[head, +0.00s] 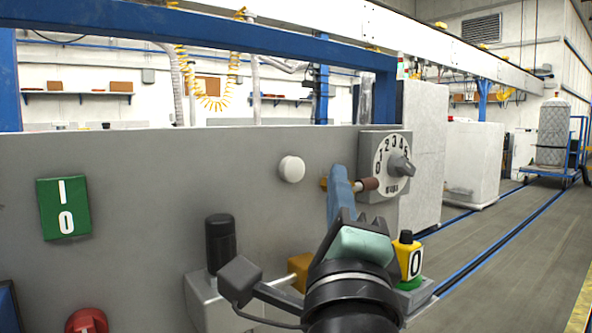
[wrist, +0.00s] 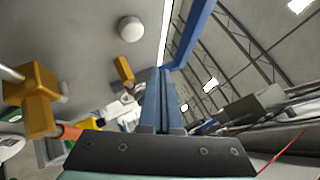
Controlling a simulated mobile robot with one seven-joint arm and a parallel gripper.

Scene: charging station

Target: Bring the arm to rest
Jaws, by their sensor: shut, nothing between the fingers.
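My gripper (head: 339,172) is in the right half of the head view, raised in front of the grey panel (head: 130,170). Its blue fingers point up and are together with nothing between them. The fingers also show shut in the wrist view (wrist: 162,75), pointing away toward the ceiling and the blue beam. The fingertips are just left of the numbered dial (head: 390,165) in the head view. They overlap part of a brown-tipped handle (head: 368,184); I cannot tell whether they touch it.
The panel carries a green I/O switch (head: 64,208), a white button (head: 292,169), a red knob (head: 87,320) and a black upright cylinder (head: 220,243). A yellow block with a 0 (head: 408,256) stands close right of my wrist. Open floor (head: 500,265) lies to the right.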

